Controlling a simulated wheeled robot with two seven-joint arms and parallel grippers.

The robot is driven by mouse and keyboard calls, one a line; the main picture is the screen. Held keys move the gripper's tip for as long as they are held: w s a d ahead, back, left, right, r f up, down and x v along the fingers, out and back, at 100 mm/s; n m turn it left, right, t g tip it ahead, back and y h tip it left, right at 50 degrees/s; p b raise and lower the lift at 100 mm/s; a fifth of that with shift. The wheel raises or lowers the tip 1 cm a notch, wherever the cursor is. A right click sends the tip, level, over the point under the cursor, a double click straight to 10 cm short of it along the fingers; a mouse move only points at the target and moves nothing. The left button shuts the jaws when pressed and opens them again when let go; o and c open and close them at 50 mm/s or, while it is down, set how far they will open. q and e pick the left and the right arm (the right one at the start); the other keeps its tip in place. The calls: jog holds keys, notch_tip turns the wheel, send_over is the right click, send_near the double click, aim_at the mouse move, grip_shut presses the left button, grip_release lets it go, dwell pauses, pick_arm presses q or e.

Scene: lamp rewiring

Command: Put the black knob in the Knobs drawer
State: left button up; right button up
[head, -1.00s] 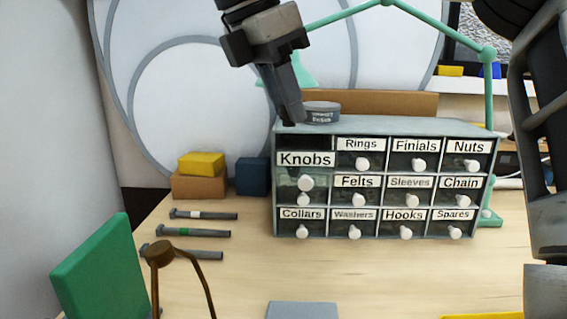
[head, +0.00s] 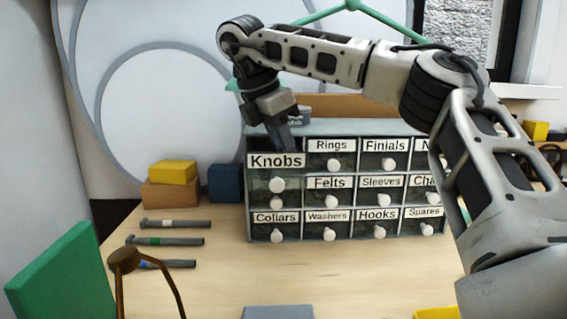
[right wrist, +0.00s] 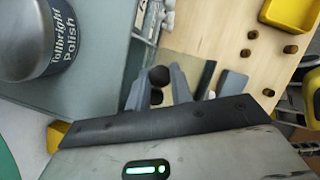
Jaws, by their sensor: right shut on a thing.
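The Knobs drawer (head: 262,161) is at the top left of the cabinet in the head view. It stands pulled out, its front ahead of its neighbours. My right gripper (head: 284,148) reaches down behind that front, its tips hidden by the front and label. In the right wrist view my right gripper (right wrist: 158,80) is shut on the black knob (right wrist: 159,75), a round dark piece between the fingertips. A second dark round shape shows just below it; I cannot tell whether it is part of the same knob. My left gripper is not in view.
The small-parts cabinet (head: 350,128) has a grey polish tin (right wrist: 38,38) on top. Bolts (head: 170,241), yellow and brown blocks (head: 172,172) and a green panel (head: 62,275) are to the left. A yellow tray (right wrist: 292,12) and several brown knobs lie on the table.

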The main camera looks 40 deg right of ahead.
aim_at(280, 152)
notch_tip(280, 152, down, 3)
jog(key=shift+b, duration=0.4)
jog(key=shift+f, duration=0.1)
jog(key=o, duration=0.7)
jog(key=shift+c, duration=0.2)
